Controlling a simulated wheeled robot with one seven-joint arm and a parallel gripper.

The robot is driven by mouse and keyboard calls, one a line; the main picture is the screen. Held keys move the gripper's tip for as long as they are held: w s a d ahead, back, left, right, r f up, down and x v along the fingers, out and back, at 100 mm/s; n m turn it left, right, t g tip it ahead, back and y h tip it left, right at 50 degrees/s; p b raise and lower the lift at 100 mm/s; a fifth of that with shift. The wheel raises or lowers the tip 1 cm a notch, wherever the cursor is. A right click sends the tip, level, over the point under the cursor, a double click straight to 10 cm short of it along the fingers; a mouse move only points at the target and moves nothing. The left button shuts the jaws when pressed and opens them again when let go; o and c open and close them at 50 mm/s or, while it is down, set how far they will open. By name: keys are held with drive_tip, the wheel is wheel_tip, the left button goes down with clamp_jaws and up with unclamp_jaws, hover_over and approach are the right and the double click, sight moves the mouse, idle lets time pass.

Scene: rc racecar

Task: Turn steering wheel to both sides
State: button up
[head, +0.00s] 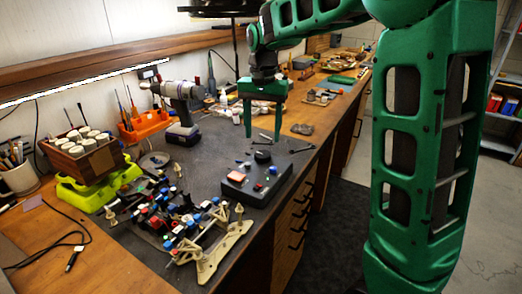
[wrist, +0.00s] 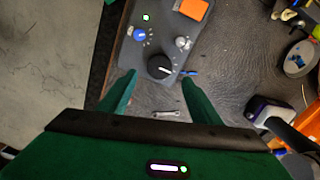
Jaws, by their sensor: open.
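A dark control box (head: 257,179) lies on the grey mat. A black round knob with a white mark (head: 262,157) stands at its far end; it also shows in the wrist view (wrist: 158,67). It is the only wheel-like control I can make out. My gripper (head: 263,136) points down just above and beyond the knob, fingers spread and empty. In the wrist view my gripper (wrist: 159,79) has one finger on each side of the knob's near edge, and I see no contact. The RC car chassis (head: 195,225) lies left of the box, with several coloured parts.
A small wrench (wrist: 167,113) lies on the mat by the box. A drill (head: 180,105), an orange tool holder (head: 145,124) and a wooden box on a lime-green base (head: 88,190) stand to the left. Bare mat lies between drill and control box.

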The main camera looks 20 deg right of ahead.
sight(262, 153)
wheel_tip(262, 153, down, 7)
drive_tip(key=shift+r, duration=0.15)
drive_tip(key=shift+c, duration=0.6)
drive_tip(key=c, duration=0.9)
